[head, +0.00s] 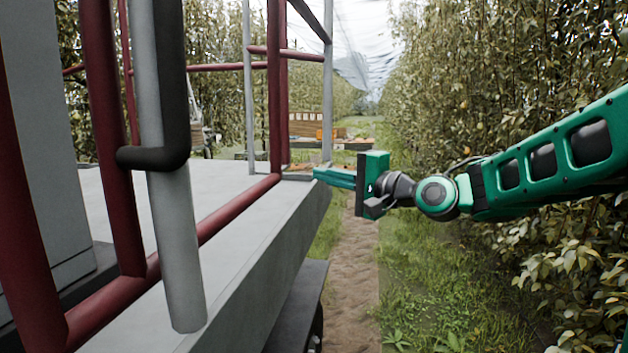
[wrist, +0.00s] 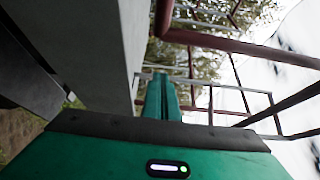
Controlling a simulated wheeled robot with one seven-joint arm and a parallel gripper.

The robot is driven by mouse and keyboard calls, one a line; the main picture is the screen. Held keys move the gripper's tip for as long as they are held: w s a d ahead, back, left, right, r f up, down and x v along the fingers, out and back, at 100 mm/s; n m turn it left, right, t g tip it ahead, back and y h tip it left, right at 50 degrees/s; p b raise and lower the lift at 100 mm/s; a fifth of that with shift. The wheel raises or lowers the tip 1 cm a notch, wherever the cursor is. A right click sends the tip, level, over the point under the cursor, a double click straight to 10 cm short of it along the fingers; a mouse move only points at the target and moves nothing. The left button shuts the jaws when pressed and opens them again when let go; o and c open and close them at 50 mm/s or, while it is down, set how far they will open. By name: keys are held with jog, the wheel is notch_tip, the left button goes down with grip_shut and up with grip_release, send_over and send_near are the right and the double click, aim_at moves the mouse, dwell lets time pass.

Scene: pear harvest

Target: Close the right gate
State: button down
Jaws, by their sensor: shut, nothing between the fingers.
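A dark red tubular frame (head: 232,211) runs along the right edge of a grey platform in the head view. It has upright posts and a low bar; I cannot tell for sure which part is the right gate. A red tube also shows in the wrist view (wrist: 240,46). A grey post with a black bent handle (head: 172,158) stands close in front at the left. My gripper (head: 318,173) is shut and empty, beside the platform's far right corner and pointing left. In the wrist view its fingers (wrist: 161,78) lie together, below the red tube. I cannot tell whether they touch anything.
The grey platform (head: 262,243) fills the lower left. Grey and red rails (head: 327,100) stand at its far end. A dirt track (head: 350,280) and grass lie to its right, with a leafy tree row (head: 520,90) beyond. Wooden crates (head: 310,125) show far off.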

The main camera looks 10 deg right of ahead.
jog(key=w+a, duration=0.3)
jog(key=a, duration=0.4)
jog(key=shift+a, duration=0.25)
dwell(0.5)
